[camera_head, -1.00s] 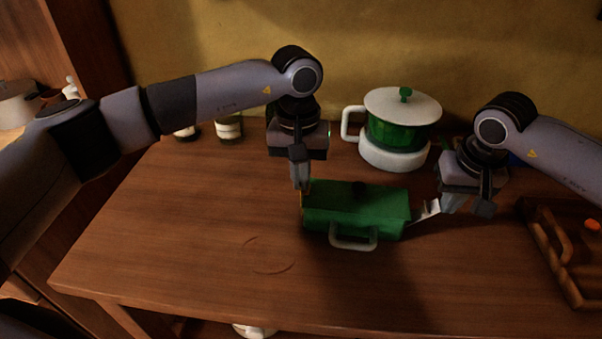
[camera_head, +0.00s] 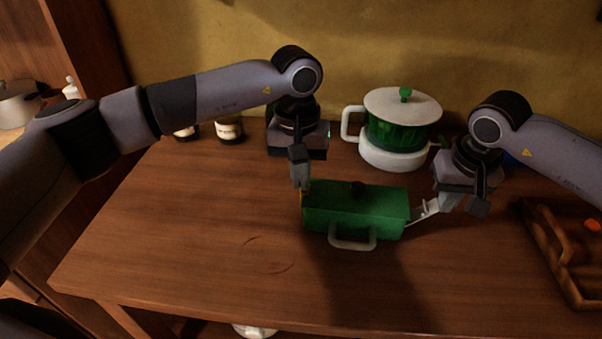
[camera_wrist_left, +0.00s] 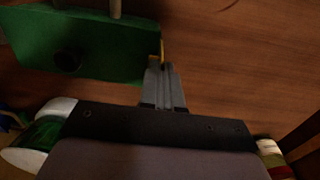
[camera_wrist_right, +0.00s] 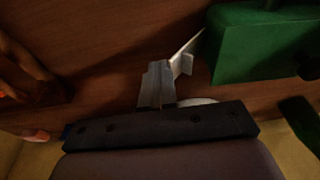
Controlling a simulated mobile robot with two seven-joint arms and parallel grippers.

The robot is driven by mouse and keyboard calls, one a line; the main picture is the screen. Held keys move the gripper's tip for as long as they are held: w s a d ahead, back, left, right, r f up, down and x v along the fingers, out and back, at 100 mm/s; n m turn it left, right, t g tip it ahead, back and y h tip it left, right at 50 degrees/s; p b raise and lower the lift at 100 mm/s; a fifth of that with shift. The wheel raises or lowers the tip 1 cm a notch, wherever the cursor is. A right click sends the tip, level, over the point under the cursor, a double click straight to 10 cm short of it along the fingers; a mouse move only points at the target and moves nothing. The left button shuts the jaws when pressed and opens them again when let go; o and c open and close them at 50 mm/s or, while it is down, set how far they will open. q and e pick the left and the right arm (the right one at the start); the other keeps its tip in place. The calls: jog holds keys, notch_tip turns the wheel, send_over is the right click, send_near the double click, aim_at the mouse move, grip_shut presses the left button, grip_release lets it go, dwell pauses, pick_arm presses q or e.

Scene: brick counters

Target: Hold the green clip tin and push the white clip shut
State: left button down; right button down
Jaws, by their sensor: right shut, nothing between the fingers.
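The green clip tin (camera_head: 355,208) stands on the wooden counter, with a dark knob on top and a pale handle at its front. The white clip (camera_head: 425,210) sticks out and slants upward from the tin's right end; it also shows in the right wrist view (camera_wrist_right: 187,54). My left gripper (camera_head: 301,184) is at the tin's left end, its fingers close together on a thin yellow strip (camera_wrist_left: 162,52) at the tin's edge. My right gripper (camera_head: 444,204) is shut and empty, its fingertips at the clip's outer end; whether they touch is unclear.
A green and white lidded pot (camera_head: 401,98) stands behind the tin. A wooden tray (camera_head: 552,238) lies at the right, and jars (camera_head: 229,129) stand at the back left. The counter's front and left are clear.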

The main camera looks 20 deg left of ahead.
pick_arm(q)
jog(key=shift+s+d+r, duration=0.1)
pick_arm(e)
jog(key=shift+s+a+f, duration=0.1)
jog(key=shift+s+a, duration=0.1)
jog(key=shift+a, duration=0.9)
jog(key=shift+s+a+f, duration=0.1)
jog(key=shift+s+a, duration=0.1)
jog(key=shift+a, duration=0.85)
jog(key=shift+w+d+r, duration=0.1)
jog(key=shift+r, duration=0.4)
notch_tip(320, 180, up, 7)
jog(key=d, duration=0.1)
jog(key=shift+w+r, duration=0.15)
jog(key=shift+r, duration=0.05)
pick_arm(q)
jog(key=c, duration=1.3)
grip_release()
jog(key=shift+o, duration=0.2)
